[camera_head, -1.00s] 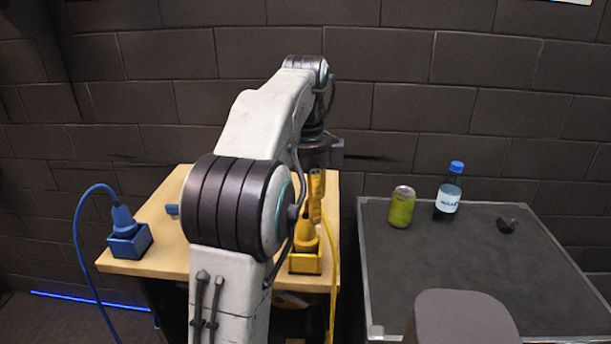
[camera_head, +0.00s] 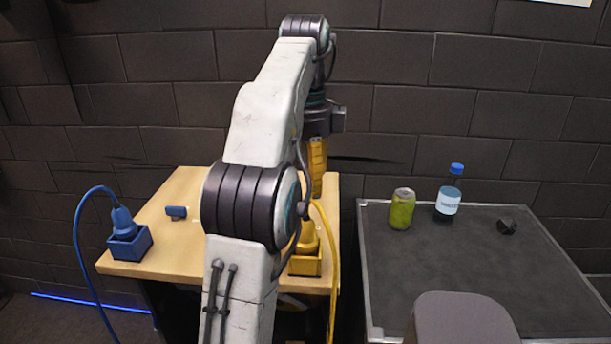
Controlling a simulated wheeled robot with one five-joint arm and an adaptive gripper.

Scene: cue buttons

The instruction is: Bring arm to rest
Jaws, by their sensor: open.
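My arm reaches forward over the wooden table (camera_head: 185,235) from the front centre. My gripper (camera_head: 316,192) hangs down above the table's right part, its yellow finger part pointing down. It is open, and I see nothing held in it. Below it a yellow plug (camera_head: 307,240) stands upright in a yellow box (camera_head: 305,264), partly hidden behind my arm. A yellow cable (camera_head: 334,265) runs from the plug over the table's front edge. No buttons can be clearly made out.
A blue plug (camera_head: 122,219) with a cable sits in a blue box (camera_head: 130,245) at the table's left. A small blue block (camera_head: 176,212) lies behind. A dark table (camera_head: 455,260) on the right holds a green can (camera_head: 402,209), a bottle (camera_head: 448,194) and a small black object (camera_head: 507,226).

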